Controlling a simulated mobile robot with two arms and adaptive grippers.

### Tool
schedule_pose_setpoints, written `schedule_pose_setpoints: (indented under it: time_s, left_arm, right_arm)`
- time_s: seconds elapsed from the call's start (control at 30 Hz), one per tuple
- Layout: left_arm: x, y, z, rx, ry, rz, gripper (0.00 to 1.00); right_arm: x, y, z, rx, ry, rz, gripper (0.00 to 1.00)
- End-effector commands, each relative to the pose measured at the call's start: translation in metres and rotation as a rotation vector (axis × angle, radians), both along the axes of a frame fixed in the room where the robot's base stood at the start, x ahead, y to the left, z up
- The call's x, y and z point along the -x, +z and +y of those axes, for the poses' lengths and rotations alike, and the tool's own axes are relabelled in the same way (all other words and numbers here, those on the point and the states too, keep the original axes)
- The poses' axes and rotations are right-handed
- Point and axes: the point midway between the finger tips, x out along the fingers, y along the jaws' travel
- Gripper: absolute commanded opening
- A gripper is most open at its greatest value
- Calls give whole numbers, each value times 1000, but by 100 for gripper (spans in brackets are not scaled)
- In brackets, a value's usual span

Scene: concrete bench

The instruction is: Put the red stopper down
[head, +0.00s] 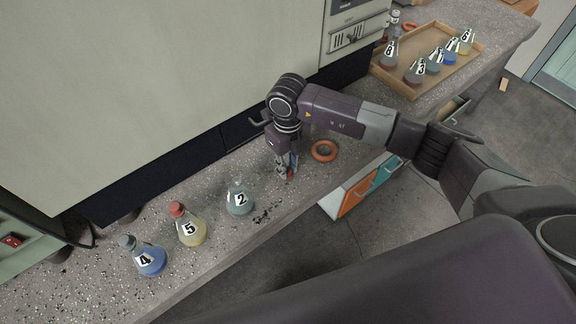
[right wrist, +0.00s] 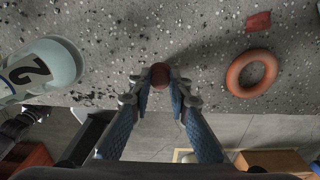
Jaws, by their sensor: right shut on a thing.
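My right gripper (head: 288,174) is shut on the red stopper (right wrist: 160,75), which sits between its two fingertips in the right wrist view. In the head view a bit of red (head: 290,177) shows at the fingertips, low over the bench. I cannot tell whether the stopper touches the surface. Flask 2 (head: 240,198) stands upright to the left of the gripper, and it also shows at the left of the right wrist view (right wrist: 45,72). My left gripper is not in view.
An orange ring (head: 324,151) lies right of the gripper. Flask 5 (head: 191,229), red-topped, and flask 4 (head: 149,260), grey-topped, stand at left. A wooden tray (head: 413,92) holds several flasks. Dark specks (head: 264,216) lie near the bench's front edge. A reddish patch (right wrist: 258,21) lies beyond the ring.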

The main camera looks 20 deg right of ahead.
Motion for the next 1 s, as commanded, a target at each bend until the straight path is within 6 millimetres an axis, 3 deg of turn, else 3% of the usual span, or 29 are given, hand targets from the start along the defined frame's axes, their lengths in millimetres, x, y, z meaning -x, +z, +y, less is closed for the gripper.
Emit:
schedule_pose_setpoints:
  time_s: [0.07, 0.1, 0.23, 0.63, 1.0]
  left_arm:
    - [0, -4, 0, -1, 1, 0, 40]
    - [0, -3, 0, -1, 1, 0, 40]
    - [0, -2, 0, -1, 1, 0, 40]
    - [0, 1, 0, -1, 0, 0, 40]
    - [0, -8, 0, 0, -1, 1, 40]
  right_arm:
    - [0, -4, 0, 0, 0, 0, 6]
    - [0, -3, 0, 0, 0, 0, 20]
    - [0, -2, 0, 0, 0, 0, 34]
    - [-1, 5, 0, -1, 0, -2, 34]
    - [-2, 79, 0, 0, 0, -4, 34]
